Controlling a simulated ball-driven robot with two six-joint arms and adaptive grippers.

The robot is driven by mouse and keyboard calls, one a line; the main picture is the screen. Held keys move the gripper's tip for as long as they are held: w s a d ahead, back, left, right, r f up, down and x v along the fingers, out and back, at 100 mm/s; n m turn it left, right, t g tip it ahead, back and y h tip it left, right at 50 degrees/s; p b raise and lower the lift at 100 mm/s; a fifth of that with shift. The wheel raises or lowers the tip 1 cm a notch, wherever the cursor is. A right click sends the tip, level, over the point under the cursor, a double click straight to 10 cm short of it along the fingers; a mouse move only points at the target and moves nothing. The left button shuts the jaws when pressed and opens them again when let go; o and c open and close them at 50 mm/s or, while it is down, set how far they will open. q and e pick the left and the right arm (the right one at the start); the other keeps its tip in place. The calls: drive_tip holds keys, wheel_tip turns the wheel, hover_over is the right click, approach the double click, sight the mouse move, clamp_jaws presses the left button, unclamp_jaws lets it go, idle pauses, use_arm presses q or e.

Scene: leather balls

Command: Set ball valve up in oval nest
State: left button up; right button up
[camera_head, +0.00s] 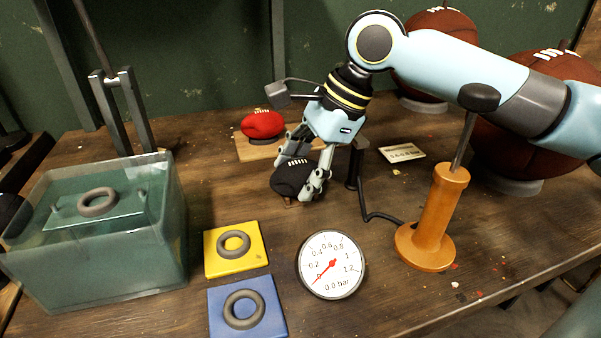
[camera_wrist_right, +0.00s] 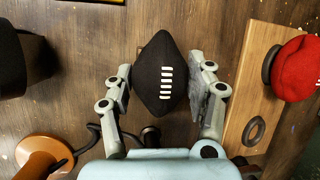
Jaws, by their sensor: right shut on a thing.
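My right gripper (camera_head: 302,184) is shut on a black ball with white laces (camera_head: 289,179), one finger on each side of it. In the right wrist view the ball (camera_wrist_right: 161,75) lies between both fingers, its laces facing the camera and its pointed ends up and down the picture. I cannot make out its valve. Dark ring nests lie on a yellow tile (camera_head: 222,262), on a blue tile (camera_head: 268,321) and on a wooden board (camera_wrist_right: 239,98). I cannot tell for sure which is the oval nest. My left gripper is not in view.
A red ball (camera_head: 262,124) rests on the wooden board behind the black ball. A glass tank (camera_head: 100,268) with a ring inside stands left. A pressure gauge (camera_head: 331,265) and an orange hand pump (camera_head: 436,220) with a hose stand at front. Large brown balls stand back right.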

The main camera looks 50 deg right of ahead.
drive_tip(key=o, duration=1.2)
drive_tip(key=shift+s+d+r, duration=0.1)
drive_tip(key=shift+r, duration=0.25)
drive_tip(key=p+v, duration=1)
drive_tip(key=v, duration=0.1)
drive_tip(key=shift+s+r, duration=0.15)
drive_tip(key=shift+r, duration=0.05)
